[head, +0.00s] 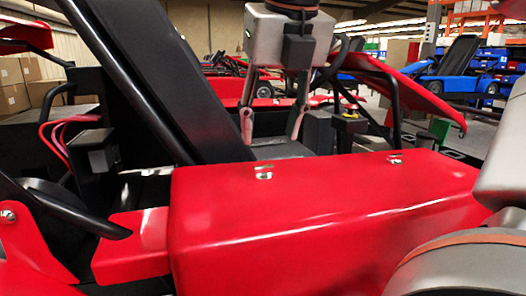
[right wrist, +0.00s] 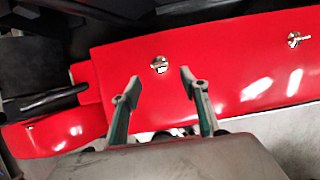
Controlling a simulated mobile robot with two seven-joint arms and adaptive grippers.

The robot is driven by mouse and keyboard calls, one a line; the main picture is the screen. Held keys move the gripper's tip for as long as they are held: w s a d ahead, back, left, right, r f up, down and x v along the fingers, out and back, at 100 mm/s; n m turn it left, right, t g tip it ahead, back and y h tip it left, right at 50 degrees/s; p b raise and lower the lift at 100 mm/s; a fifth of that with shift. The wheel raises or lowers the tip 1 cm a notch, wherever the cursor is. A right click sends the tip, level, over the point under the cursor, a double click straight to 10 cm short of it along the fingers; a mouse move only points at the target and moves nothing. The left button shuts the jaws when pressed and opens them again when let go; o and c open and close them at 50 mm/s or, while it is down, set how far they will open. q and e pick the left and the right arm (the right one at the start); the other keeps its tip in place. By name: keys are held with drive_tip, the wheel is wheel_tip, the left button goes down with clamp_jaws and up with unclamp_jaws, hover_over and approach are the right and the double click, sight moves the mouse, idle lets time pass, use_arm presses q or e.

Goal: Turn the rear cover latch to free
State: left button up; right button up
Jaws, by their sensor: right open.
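The red rear cover (head: 320,225) fills the lower middle of the head view. A small shiny latch (head: 263,173) sits near its upper left, and a second one (head: 395,160) is farther right. Both also show in the right wrist view, the nearer latch (right wrist: 159,65) and the farther latch (right wrist: 297,39). My right gripper (head: 271,135) hangs fingers down above the cover's far edge, open and empty. In the right wrist view its fingertips (right wrist: 160,84) frame the nearer latch, apart from it. The latches' exact turn is too small to tell. My left gripper is not in view.
A black slanted panel (head: 145,70) rises left of my gripper. A black bar (head: 70,208) and a red body panel (head: 135,245) lie at the left. Dark boxes (head: 318,132) stand behind the cover. Other red and blue karts (head: 465,68) are in the background.

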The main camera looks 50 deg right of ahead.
sight(265, 166)
drive_tip(key=shift+b+x, duration=0.65)
drive_tip(key=shift+x, duration=3.25)
drive_tip(key=c, duration=1.1)
